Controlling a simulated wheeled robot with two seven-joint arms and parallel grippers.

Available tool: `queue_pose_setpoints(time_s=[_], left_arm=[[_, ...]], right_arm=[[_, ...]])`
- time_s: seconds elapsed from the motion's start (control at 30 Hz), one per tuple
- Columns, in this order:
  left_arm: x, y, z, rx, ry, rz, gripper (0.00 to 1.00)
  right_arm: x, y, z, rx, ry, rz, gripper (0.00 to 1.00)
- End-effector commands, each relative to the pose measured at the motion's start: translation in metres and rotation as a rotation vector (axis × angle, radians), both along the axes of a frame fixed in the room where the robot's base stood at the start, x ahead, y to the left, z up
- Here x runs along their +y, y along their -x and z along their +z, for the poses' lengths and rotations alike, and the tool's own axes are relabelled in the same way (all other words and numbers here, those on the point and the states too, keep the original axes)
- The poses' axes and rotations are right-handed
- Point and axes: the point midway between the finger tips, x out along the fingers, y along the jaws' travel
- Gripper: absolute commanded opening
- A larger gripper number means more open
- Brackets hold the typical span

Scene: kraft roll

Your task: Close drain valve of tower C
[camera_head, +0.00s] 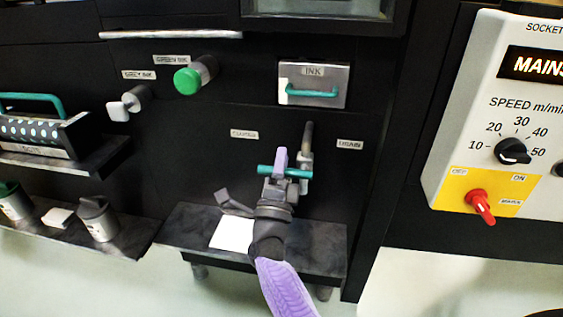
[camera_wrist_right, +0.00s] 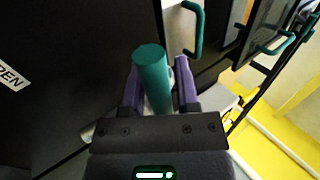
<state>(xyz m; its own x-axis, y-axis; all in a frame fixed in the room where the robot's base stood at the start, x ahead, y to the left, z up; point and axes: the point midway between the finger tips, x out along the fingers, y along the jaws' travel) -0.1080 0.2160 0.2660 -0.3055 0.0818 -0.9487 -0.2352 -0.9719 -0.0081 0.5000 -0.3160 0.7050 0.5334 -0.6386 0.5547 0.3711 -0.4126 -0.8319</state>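The drain valve's teal bar handle (camera_head: 296,172) lies roughly level across a grey metal stem (camera_head: 306,150) on the black machine front, left of a label reading DRAIN (camera_head: 349,144). My right gripper (camera_head: 281,160) is at the handle's left part, its purple fingers on either side of it. In the right wrist view the teal handle (camera_wrist_right: 153,75) stands between the two fingers (camera_wrist_right: 158,85) and nearly fills the gap. I cannot tell whether both fingers press on it. My arm hides part of the valve. My left gripper is not in view.
Above is a drawer marked INK (camera_head: 313,85) with a teal handle. A green knob (camera_head: 187,81) and a pale knob (camera_head: 118,110) stick out at upper left. A dark shelf (camera_head: 185,232) with a white sheet lies below. The control panel (camera_head: 455,130) stands at right.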

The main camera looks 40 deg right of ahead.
Motion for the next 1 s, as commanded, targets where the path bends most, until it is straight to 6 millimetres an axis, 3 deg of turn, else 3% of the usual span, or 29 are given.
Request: queue_pose_setpoints(time_s=[0.03,0.1,0.37,0.73,1.0], left_arm=[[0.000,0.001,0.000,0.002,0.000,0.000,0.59],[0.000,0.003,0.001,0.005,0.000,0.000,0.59],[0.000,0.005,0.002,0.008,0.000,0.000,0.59],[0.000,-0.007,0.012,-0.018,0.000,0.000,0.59],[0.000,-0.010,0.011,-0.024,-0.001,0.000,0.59]], right_arm=[[0.000,0.000,0.000,0.000,0.000,0.000,0.51],[0.000,0.000,0.000,0.001,0.001,-0.001,0.61],[0.001,0.001,0.000,0.001,0.001,0.000,0.61],[0.052,0.043,-0.044,0.003,-0.001,0.001,0.61],[0.064,0.053,-0.055,0.001,0.002,-0.001,0.61]])
